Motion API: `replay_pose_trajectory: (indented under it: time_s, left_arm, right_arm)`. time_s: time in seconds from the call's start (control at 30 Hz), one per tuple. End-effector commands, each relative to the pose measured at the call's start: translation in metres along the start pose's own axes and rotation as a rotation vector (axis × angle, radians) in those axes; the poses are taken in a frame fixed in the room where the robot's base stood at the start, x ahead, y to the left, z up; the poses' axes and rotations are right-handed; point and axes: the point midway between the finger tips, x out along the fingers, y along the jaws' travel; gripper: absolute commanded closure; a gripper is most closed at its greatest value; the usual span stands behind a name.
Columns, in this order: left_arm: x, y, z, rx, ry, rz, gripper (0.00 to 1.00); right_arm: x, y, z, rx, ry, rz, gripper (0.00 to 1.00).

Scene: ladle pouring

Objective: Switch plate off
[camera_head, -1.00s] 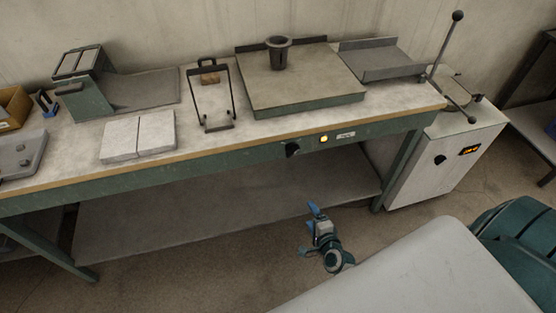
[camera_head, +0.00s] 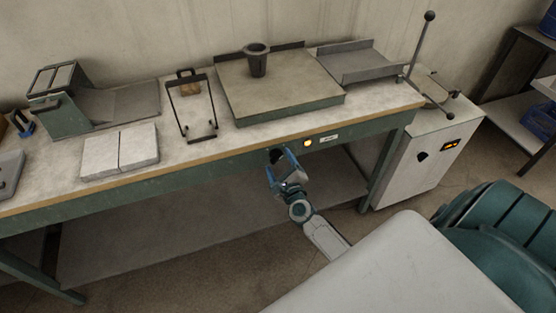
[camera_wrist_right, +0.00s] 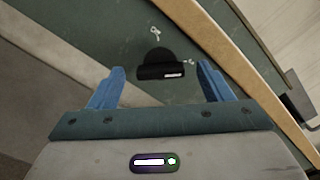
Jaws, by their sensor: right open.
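The plate (camera_head: 290,98) is a large flat slab on the bench, with a dark cup (camera_head: 257,60) standing on it. On the green bench front below it is a black knob (camera_head: 274,155), partly hidden by my gripper, beside a lit yellow lamp (camera_head: 308,143) and a small label (camera_head: 328,139). My right gripper (camera_head: 283,160) is at the knob. In the right wrist view the knob (camera_wrist_right: 160,66) lies between and just beyond the open blue fingers (camera_wrist_right: 162,84), with no visible contact. My left gripper is not in view.
On the bench are a wire-handled frame (camera_head: 193,108), two pale blocks (camera_head: 120,150) and a metal tray (camera_head: 365,66). A white cabinet (camera_head: 425,155) with a lever and lit display stands at the right. The bench's lower shelf (camera_head: 170,235) is empty.

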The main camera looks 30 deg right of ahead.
Motion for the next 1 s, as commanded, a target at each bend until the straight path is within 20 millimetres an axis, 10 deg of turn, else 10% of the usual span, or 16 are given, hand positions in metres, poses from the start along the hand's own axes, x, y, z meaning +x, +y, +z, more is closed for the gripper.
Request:
replay_pose_trajectory:
  time_s: [0.43, 0.67, 1.0]
  left_arm:
    - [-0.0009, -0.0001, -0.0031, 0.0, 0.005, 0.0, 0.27]
    - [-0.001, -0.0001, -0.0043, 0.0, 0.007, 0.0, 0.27]
    - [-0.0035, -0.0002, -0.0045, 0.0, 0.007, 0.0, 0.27]
  right_arm:
    - [0.0142, 0.0002, -0.0003, -0.001, 0.0, 0.001, 0.27]
    - [0.014, 0.0002, -0.0003, -0.001, 0.0, 0.001, 0.7]
    - [0.0139, 0.0002, 0.0001, -0.041, 0.0, 0.001, 0.72]
